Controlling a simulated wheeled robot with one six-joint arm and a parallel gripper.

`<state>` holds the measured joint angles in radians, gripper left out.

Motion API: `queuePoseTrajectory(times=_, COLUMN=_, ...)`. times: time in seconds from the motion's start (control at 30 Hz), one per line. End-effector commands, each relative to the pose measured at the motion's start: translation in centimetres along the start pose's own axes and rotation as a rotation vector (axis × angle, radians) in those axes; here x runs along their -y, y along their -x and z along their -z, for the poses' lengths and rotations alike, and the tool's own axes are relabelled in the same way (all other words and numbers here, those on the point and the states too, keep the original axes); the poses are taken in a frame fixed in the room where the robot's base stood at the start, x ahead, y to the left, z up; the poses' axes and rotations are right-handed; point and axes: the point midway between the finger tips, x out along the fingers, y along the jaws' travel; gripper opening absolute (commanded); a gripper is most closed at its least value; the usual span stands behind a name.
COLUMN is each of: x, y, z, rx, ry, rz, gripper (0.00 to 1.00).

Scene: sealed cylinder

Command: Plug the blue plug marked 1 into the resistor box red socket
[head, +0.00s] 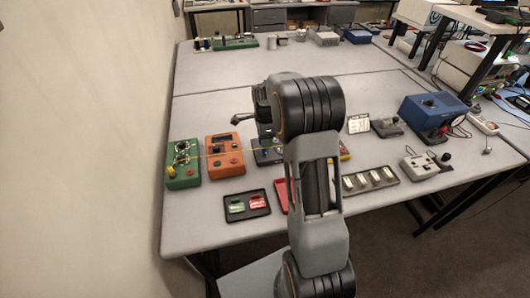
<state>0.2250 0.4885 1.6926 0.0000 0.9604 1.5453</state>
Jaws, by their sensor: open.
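My gripper (239,121) is at the end of my arm, above the table and behind the orange box; its fingers look small, point left and hold nothing that I can make out. A green box (183,176) with dark knobs and a red terminal stands at the table's left edge. An orange box (224,160) with a dark display and a knob stands to its right. I cannot tell which box is the resistor box. A dark panel with small blue and pale parts (265,156) is partly hidden behind my arm. The blue plug marked 1 and the red socket cannot be made out.
A thin yellow lead runs from the green box across the orange box. A black tray (247,216) with green and red pieces lies in front. A red tray (281,196) is partly hidden by my arm. A blue box (433,112) stands at right. The table's middle back is clear.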

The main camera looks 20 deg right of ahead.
Motion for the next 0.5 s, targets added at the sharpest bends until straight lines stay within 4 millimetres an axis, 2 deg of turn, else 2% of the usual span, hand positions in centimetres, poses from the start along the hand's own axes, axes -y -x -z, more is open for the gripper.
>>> queuePoseTrajectory(times=0.03, x=0.0, y=-0.9, z=0.0, rx=0.0, ry=-0.001, rz=-0.001, gripper=0.51)
queuePoseTrajectory(times=0.3, x=0.0, y=-4.3, z=0.0, rx=0.0, ry=-0.001, rz=-0.001, gripper=0.51)
queuePoseTrajectory(times=0.5, x=0.0, y=-6.1, z=0.0, rx=0.0, ry=-0.001, rz=-0.001, gripper=0.51)
